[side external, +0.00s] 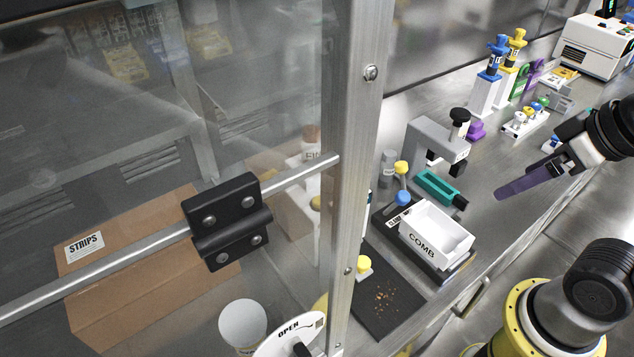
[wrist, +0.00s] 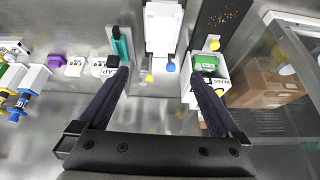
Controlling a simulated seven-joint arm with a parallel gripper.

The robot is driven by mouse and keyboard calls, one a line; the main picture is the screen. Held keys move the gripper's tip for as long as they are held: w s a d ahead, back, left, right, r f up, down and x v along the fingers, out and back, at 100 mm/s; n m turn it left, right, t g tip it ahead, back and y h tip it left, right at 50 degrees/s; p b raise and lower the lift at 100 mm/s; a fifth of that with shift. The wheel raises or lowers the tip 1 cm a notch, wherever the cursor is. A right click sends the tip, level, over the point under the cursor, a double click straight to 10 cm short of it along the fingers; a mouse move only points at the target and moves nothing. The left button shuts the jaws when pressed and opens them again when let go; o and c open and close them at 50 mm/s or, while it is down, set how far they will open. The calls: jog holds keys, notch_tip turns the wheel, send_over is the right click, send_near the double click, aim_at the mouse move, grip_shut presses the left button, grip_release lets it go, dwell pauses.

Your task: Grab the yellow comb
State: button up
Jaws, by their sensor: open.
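I cannot make out a yellow comb for certain in either view. A white open box labelled COMB (side external: 421,245) stands on the bench in the side view; it also shows at the top of the wrist view (wrist: 161,30). Beside it are a yellow-topped item (side external: 401,167) and a blue-topped item (side external: 403,198), which also show in the wrist view as yellow (wrist: 146,78) and blue (wrist: 170,67) tops. My gripper (side external: 503,192) is over the bench's front side, right of the box. In the wrist view its dark fingers (wrist: 162,77) are wide apart, with nothing held between them.
A grey stand (side external: 431,136) and a teal tray (side external: 437,187) are behind the box. A dark mat (side external: 385,300) with brown crumbs and a yellow knob (side external: 363,264) lie to its left. A glass panel with a metal post (side external: 352,150) fills the left. Pipettes (side external: 490,75) stand at back right.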

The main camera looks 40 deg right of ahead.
jog(key=w+a+r+m+y, duration=0.2)
jog(key=w+a+r+m, duration=0.2)
jog(key=w+r+m, duration=0.55)
jog(key=w+a+r+m+g+y, duration=0.1)
jog(key=w+a+r+m, duration=0.1)
jog(key=w, duration=0.7)
jog(key=w+a+r+m+g+y, duration=0.1)
jog(key=w+a+r+m+y, duration=0.15)
jog(key=w, duration=0.55)
jog(key=w+a+f+m+g, duration=0.2)
jog(key=w+a+f+m, duration=0.1)
jog(key=w+f, duration=1.15)
jog(key=shift+m+g+y, duration=0.3)
jog(key=shift+g+y, duration=0.25)
jog(key=shift+g, duration=0.25)
jog(key=shift+w+d+f+x, duration=0.45)
jog(key=shift+d+x, duration=0.25)
jog(key=shift+x, duration=3)
jog(key=shift+w+d+f+x, duration=0.45)
jog(key=shift+d+x, duration=0.2)
jog(key=shift+x, duration=3.05)
jog(key=shift+w+d+f+x, duration=0.4)
jog(key=shift+d+x, duration=0.3)
jog(key=shift+x, duration=2.95)
jog(key=c, duration=1.3)
